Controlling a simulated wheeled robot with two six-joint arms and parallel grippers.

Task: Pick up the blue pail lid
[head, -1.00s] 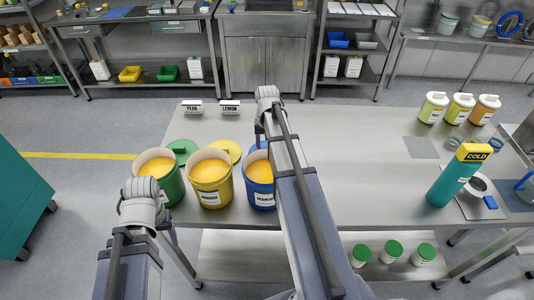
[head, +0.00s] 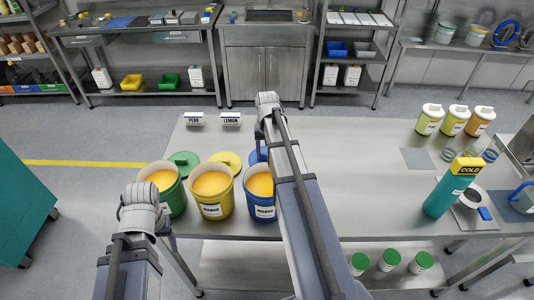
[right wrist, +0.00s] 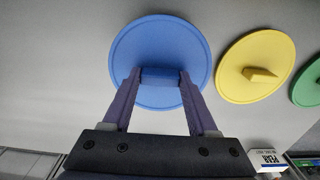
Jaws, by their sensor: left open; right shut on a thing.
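The blue pail lid (right wrist: 160,40) is a flat round disc with a raised bar handle, seen nearly whole in the right wrist view. My right gripper (right wrist: 160,80) is shut on that handle. In the head view the lid (head: 255,157) shows only partly, behind the blue pail (head: 262,207) and beside my right arm. I cannot tell whether it touches the table. The pail is open, full of orange-yellow contents, and partly covered by my right arm. My left gripper (head: 167,230) is low at the table's front left, mostly hidden by its wrist, open and holding nothing visible.
Green (head: 172,196) and yellow (head: 212,205) open pails stand left of the blue one. A green lid (head: 184,160) and a yellow lid (right wrist: 257,66) lie behind them. A teal COLD bottle (head: 450,190) stands right. The middle of the steel table (head: 360,170) is clear.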

